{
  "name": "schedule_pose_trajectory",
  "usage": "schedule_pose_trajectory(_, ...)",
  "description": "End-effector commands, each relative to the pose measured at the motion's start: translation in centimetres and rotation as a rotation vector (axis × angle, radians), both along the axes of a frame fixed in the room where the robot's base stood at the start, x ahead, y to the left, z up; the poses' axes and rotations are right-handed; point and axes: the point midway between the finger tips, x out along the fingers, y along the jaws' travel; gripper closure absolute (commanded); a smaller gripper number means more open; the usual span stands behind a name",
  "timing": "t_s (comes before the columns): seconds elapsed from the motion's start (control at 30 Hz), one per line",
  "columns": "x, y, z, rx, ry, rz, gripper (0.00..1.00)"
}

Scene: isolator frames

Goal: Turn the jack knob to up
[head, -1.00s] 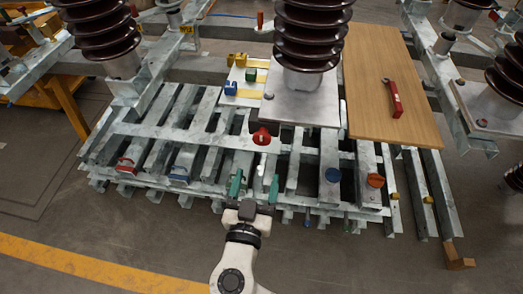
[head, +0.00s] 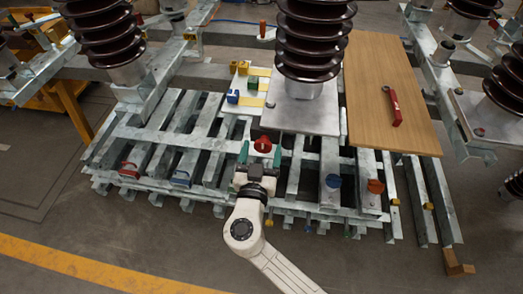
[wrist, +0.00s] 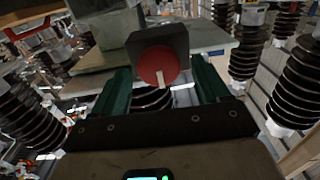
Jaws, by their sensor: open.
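A round red knob (head: 262,145) with a white pointer mark sits near the middle of the galvanized steel frame, below the front edge of the grey plate. In the wrist view the red knob (wrist: 158,62) is on a dark square block, and its white mark points down in the picture. No label is readable, so I cannot confirm that it is the jack knob. My gripper (head: 260,158) has green fingers, spread open and empty. In the wrist view the gripper (wrist: 163,88) has one finger on each side of the knob's line, the knob apparently just beyond the tips; contact cannot be told.
A brown ribbed insulator (head: 309,40) rises behind the red knob. A wooden board (head: 375,70) holds a red tool (head: 394,106).

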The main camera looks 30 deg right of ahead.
Motion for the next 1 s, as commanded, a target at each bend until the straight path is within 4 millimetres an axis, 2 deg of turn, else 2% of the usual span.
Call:
schedule_pose_trajectory(0.2,0.0,-0.02,-0.02,0.0,0.0,0.0,0.26)
schedule_pose_trajectory(0.77,-0.03,0.01,-0.02,0.0,0.0,0.0,0.8)
schedule_pose_trajectory(1.0,-0.03,0.02,-0.11,-0.017,0.012,0.0,0.8)
